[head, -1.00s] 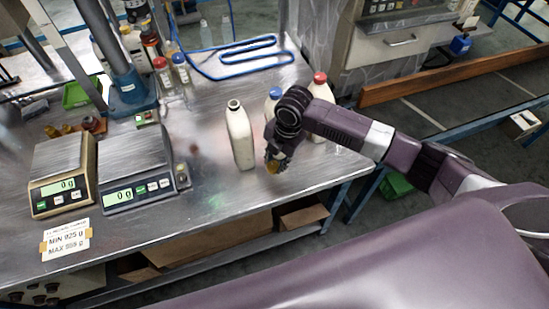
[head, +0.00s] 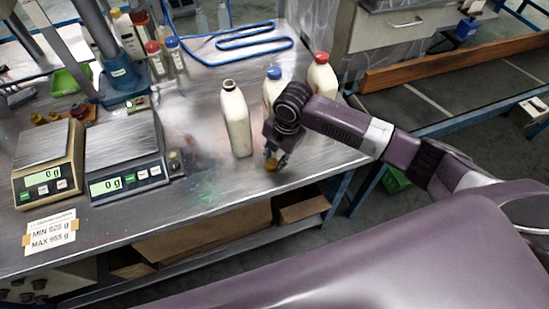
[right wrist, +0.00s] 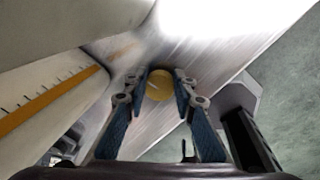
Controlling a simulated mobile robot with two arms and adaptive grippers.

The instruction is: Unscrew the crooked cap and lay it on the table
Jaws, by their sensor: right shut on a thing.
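The crooked cap is a small yellow-orange cap (head: 271,164). It is off any bottle and sits between the fingertips of my right gripper (head: 274,157), low over the table near its front edge. In the right wrist view the cap (right wrist: 159,85) lies between the two blue fingers, which are shut on it. I cannot tell whether the cap touches the table (head: 215,185). An open cream bottle (head: 237,122) stands upright just left of my right gripper, its dark mouth uncovered. My left gripper is not in view.
A blue-capped bottle (head: 272,88) and a red-capped bottle (head: 321,77) stand behind my right gripper. Two scales (head: 50,165) (head: 125,160) reading 0 g stand at the left. A blue hose (head: 250,45) lies at the back.

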